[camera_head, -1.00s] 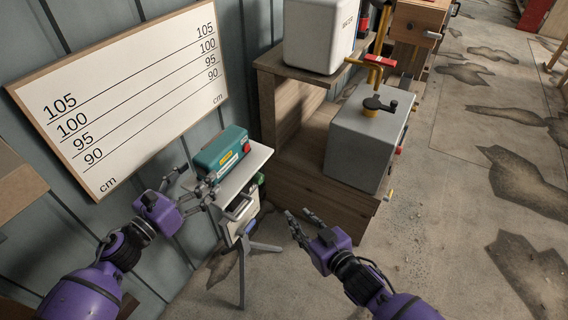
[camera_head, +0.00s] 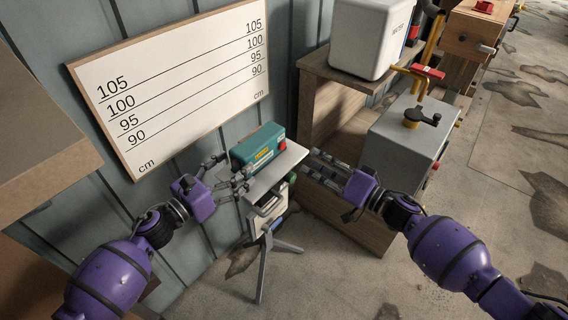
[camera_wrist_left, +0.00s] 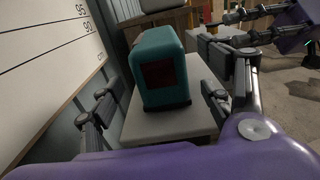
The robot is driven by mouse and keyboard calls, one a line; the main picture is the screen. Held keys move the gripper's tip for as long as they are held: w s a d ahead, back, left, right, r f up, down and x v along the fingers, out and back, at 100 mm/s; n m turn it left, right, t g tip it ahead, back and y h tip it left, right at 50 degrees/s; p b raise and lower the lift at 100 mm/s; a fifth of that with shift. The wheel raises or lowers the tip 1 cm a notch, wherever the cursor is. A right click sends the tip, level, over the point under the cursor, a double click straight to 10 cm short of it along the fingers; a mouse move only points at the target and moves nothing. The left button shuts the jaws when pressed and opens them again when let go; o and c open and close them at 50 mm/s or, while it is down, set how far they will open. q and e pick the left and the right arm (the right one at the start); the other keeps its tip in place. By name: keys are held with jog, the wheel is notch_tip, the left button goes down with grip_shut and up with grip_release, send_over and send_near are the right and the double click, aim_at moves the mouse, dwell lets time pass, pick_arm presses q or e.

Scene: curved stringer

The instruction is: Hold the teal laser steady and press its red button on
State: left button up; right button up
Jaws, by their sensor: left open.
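My left gripper (camera_head: 236,170) is open at the laser's left end, with nothing held. In the left wrist view the laser's dark end panel (camera_wrist_left: 160,74) faces me between the spread fingers; I cannot tell whether they touch it. My right gripper (camera_head: 309,163) has its fingers apart and empty, a short gap to the right of the red button.
A white board with height lines (camera_head: 180,80) stands against the wall behind. A wooden bench (camera_head: 335,205) carries a grey box with a black handle (camera_head: 408,145) and a white container (camera_head: 372,38). A brown box edge (camera_head: 40,150) is at left.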

aim_at(252, 152)
pick_arm(q)
jog(key=x, duration=0.7)
jog(key=shift+d, duration=0.1)
jog(key=c, duration=1.6)
jog(key=shift+c, duration=0.7)
pick_arm(e)
grip_shut()
